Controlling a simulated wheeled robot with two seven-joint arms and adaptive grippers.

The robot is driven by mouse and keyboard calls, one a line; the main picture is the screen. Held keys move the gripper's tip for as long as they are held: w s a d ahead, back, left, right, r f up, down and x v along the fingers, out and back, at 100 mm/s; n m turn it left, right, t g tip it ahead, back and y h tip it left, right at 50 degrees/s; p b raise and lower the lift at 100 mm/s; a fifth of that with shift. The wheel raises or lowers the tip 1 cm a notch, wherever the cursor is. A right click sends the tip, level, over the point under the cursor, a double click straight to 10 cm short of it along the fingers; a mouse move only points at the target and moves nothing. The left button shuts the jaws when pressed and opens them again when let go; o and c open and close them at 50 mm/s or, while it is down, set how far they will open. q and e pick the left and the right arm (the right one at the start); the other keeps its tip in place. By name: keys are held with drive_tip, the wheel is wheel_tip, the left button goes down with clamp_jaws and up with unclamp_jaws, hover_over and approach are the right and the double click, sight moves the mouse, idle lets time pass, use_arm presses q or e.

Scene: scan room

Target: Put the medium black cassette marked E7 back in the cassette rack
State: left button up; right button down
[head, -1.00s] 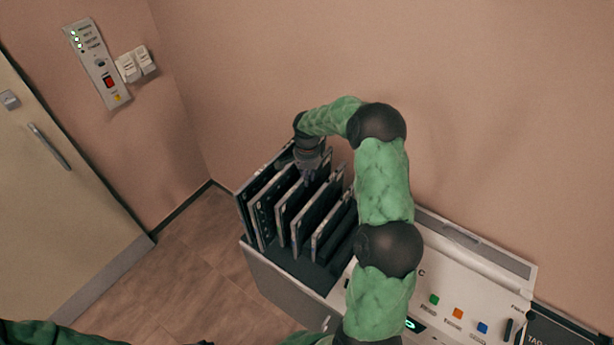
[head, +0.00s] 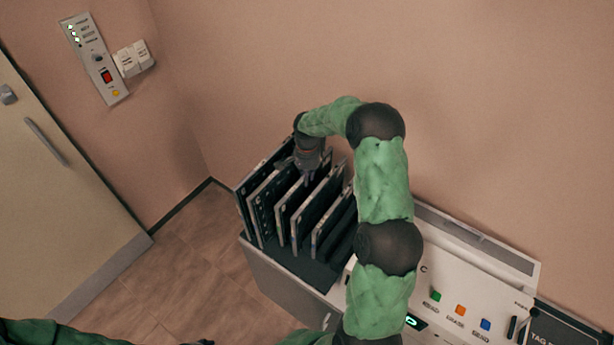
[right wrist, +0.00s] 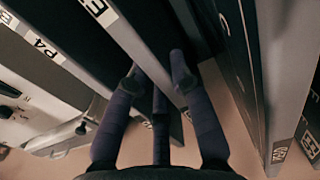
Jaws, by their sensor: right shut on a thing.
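The black cassette marked with an E (head: 287,228) stands upright among the others in the cassette rack (head: 312,270). In the right wrist view its label (right wrist: 98,9) is cut off after the E, so I cannot read the number. My right gripper (head: 308,178) is shut on the cassette's upper edge from above; its fingers (right wrist: 155,72) lie on either side of that edge. The cassette's lower edge is hidden, so I cannot tell whether it is fully seated. A dark bit of what may be my left gripper (head: 204,342) shows at the bottom edge of the head view.
A cassette marked P4 (right wrist: 45,47) stands close beside it, and larger cassettes (head: 262,207) stand on the other side. A console with coloured buttons (head: 460,310) is to the right. The wall is close behind; open floor (head: 190,270) lies left.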

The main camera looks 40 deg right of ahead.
drive_tip(key=shift+f, duration=0.2)
drive_tip(key=shift+w, duration=0.1)
drive_tip(key=c, duration=1)
unclamp_jaws()
drive_tip(key=shift+f, duration=0.1)
wheel_tip(320, 180, up, 12)
